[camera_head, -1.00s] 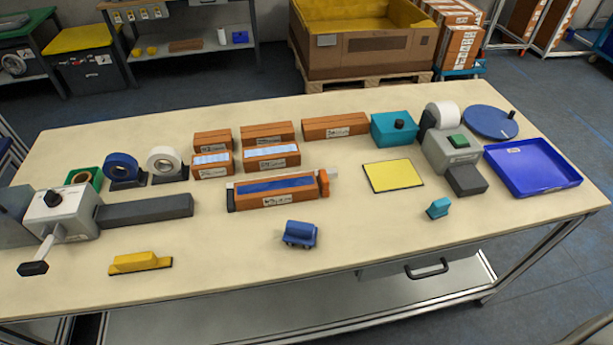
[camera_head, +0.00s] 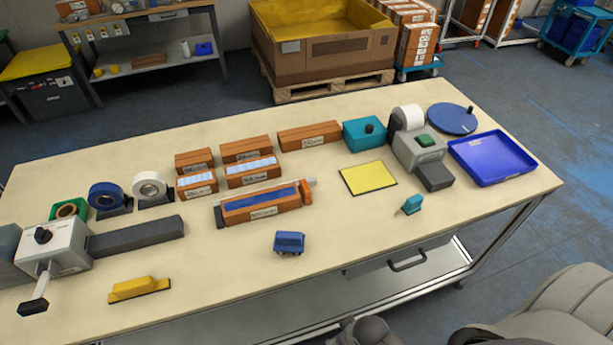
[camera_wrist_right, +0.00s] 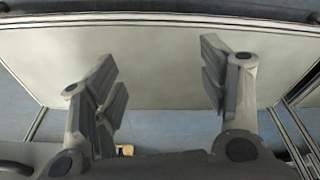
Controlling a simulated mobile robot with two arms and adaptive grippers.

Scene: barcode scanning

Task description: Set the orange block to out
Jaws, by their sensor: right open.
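An orange block (camera_head: 306,193) sits at the right end of a long brown box (camera_head: 262,207) with a blue strip along its top, in the middle of the table in the head view. A pale rod runs along the box's back edge and sticks out past the block. My right gripper (camera_wrist_right: 162,85) is open and empty in the right wrist view, its fingers wide apart. The block does not show in that view. Grey parts of my own arm show at the bottom right of the head view, well away from the block. My left gripper is not in view.
Brown boxes (camera_head: 247,149) stand behind the block's box. A blue toy-like piece (camera_head: 289,242) lies in front of it, and a yellow pad (camera_head: 368,178) lies to the right. A blue tray (camera_head: 492,158) is at the right end. The front middle of the table (camera_head: 225,270) is bare.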

